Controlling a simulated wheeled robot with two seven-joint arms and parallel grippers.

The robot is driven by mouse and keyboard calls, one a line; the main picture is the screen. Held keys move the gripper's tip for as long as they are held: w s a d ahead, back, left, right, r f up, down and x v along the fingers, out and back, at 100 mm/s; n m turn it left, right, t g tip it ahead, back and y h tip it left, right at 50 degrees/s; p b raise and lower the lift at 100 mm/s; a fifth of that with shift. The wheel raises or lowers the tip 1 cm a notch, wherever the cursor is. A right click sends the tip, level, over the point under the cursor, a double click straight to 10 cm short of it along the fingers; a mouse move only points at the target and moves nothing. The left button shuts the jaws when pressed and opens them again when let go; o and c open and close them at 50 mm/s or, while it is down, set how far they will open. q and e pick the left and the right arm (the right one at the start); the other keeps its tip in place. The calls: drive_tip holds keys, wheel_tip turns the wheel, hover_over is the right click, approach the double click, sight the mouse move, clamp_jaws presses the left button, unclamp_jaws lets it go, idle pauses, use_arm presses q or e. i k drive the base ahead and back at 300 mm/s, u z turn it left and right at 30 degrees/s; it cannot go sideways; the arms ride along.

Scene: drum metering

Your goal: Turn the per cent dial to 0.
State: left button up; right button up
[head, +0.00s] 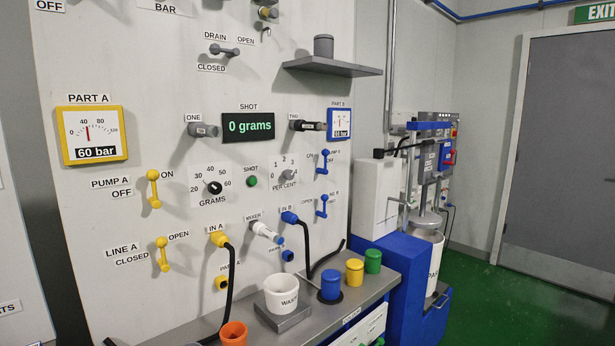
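The per cent dial (288,175) is a small grey knob on the white panel, above its PER CENT label and ringed by small numbers. It is seen at an angle, and I cannot tell which number it points to. The grams dial (214,188), a black knob with numbers from 20 to 60, is to its left. The green SHOT button (252,181) sits between the two dials. Neither of my grippers shows in this view, and nothing covers the per cent dial.
The SHOT display (248,126) above reads 0 grams. Blue pump and line levers (323,162) are close on the right. A steel shelf (332,67) juts out above. Below, a bench (330,312) holds a white waste cup (281,294) and coloured pots. Black hoses hang from the panel.

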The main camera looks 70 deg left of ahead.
sight(288, 174)
drive_tip(key=u, duration=0.2)
drive_tip(key=i, duration=1.95)
drive_tip(key=u, duration=1.3)
drive_tip(key=i, duration=1)
drive_tip(key=u, duration=1.2)
